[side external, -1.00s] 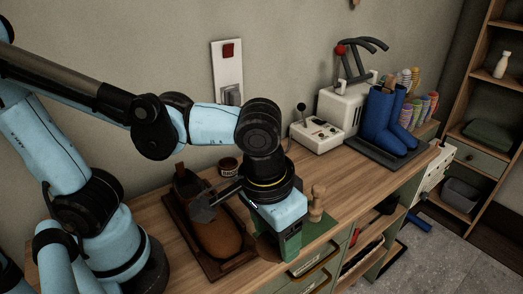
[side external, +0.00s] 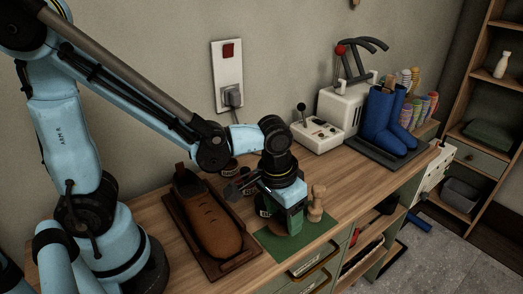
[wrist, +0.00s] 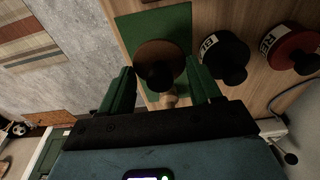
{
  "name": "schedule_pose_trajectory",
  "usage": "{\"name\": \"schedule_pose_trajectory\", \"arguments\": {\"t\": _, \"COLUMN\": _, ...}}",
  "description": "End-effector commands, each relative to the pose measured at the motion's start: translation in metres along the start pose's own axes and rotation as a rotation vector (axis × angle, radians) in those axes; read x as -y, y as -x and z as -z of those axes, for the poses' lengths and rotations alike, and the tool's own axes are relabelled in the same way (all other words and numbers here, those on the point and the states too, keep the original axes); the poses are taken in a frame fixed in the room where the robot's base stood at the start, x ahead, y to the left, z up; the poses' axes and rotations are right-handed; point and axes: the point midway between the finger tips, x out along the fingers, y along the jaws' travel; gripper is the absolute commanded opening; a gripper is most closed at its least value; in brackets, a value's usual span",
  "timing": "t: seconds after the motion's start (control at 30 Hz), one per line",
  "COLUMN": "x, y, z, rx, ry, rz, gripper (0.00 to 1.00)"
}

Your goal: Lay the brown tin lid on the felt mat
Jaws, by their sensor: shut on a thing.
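The brown tin lid (wrist: 158,60), a round disc with a dark knob, sits between the two green fingers of my gripper (wrist: 160,82) in the wrist view. The gripper is shut on it. The green felt mat (wrist: 150,25) shows behind the lid; in the side view the mat (side external: 272,243) lies at the bench's front edge. There my gripper (side external: 290,222) points down over the mat and largely hides the lid. I cannot tell whether the lid touches the mat.
A wooden turned piece (side external: 316,206) stands close to the gripper's right. A black labelled tin (wrist: 222,58) and a red one (wrist: 292,47) stand beside the mat. A brown shoe (side external: 208,220) on a tray is to its left. The mat's front part is clear.

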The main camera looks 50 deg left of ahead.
Motion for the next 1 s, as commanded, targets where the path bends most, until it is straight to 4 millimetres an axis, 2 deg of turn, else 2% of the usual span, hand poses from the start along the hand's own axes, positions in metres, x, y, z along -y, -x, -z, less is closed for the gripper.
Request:
{"name": "schedule_pose_trajectory", "arguments": {"t": 0.33, "x": -0.001, "y": -0.033, "z": -0.005, "rx": 0.000, "ry": -0.001, "rz": -0.002, "gripper": 0.34}}
{"name": "schedule_pose_trajectory", "arguments": {"t": 0.83, "x": -0.001, "y": -0.040, "z": -0.006, "rx": 0.000, "ry": -0.001, "rz": -0.002, "gripper": 0.34}}
{"name": "schedule_pose_trajectory", "arguments": {"t": 0.87, "x": -0.001, "y": -0.041, "z": -0.006, "rx": 0.000, "ry": 0.000, "rz": -0.002, "gripper": 0.65}}
{"name": "schedule_pose_trajectory", "arguments": {"t": 1.0, "x": -0.001, "y": -0.040, "z": -0.006, "rx": 0.000, "ry": 0.000, "rz": -0.002, "gripper": 0.86}}
